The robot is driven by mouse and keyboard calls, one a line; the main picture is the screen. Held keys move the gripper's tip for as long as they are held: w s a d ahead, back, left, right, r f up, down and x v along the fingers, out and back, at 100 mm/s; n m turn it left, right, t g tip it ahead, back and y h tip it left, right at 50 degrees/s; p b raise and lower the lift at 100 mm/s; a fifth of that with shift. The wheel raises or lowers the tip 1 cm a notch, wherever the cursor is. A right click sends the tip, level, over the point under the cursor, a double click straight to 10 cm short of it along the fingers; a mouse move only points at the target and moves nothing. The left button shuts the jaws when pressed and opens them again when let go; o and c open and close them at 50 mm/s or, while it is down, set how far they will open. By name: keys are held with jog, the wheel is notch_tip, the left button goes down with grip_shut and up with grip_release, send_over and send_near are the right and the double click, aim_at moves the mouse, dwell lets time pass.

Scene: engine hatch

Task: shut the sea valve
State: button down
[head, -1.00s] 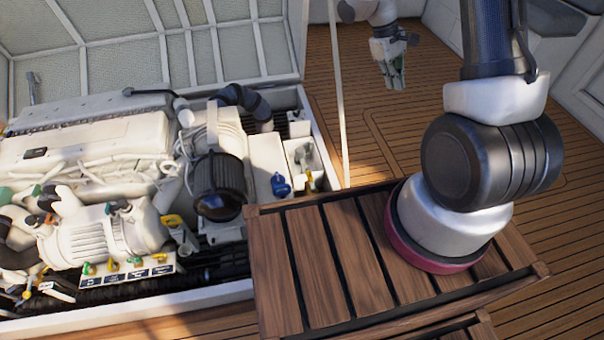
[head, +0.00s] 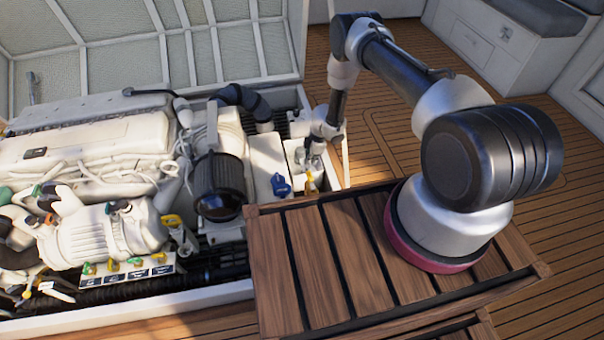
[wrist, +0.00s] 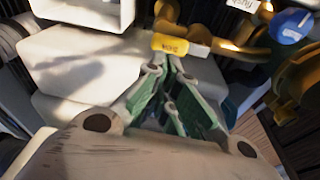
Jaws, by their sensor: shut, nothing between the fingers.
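A yellow-handled valve (head: 311,181) stands at the right end of the engine hatch in the head view. In the wrist view a yellow lever grip (wrist: 170,44) with small dark lettering sits on brass pipework, just beyond my fingertips. I cannot surely read the lettering, so I cannot tell for certain that this is the sea valve. My gripper (head: 312,160) reaches down into the hatch corner close above the yellow handle. In the wrist view my gripper (wrist: 172,68) shows green-padded fingers, shut and empty. Whether the fingertips touch the lever is unclear.
A blue handle (wrist: 291,25) with a white tag sits at the upper right in the wrist view. The engine (head: 85,150) fills the hatch to the left, with a black ribbed filter (head: 218,178) nearby. A slatted wooden platform (head: 275,265) lies in front.

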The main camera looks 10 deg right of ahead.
aim_at(311, 180)
jog(key=a, duration=0.1)
jog(key=a+r+y, duration=0.1)
jog(key=a, duration=0.1)
jog(key=a+y, duration=0.1)
jog(key=shift+s+a+r+n+g, duration=0.15)
jog(key=shift+a+r+n+g, duration=0.15)
jog(key=shift+a+n, duration=0.1)
notch_tip(311, 180, down, 10)
jog(key=shift+d+r, duration=0.25)
jog(key=shift+d, duration=0.15)
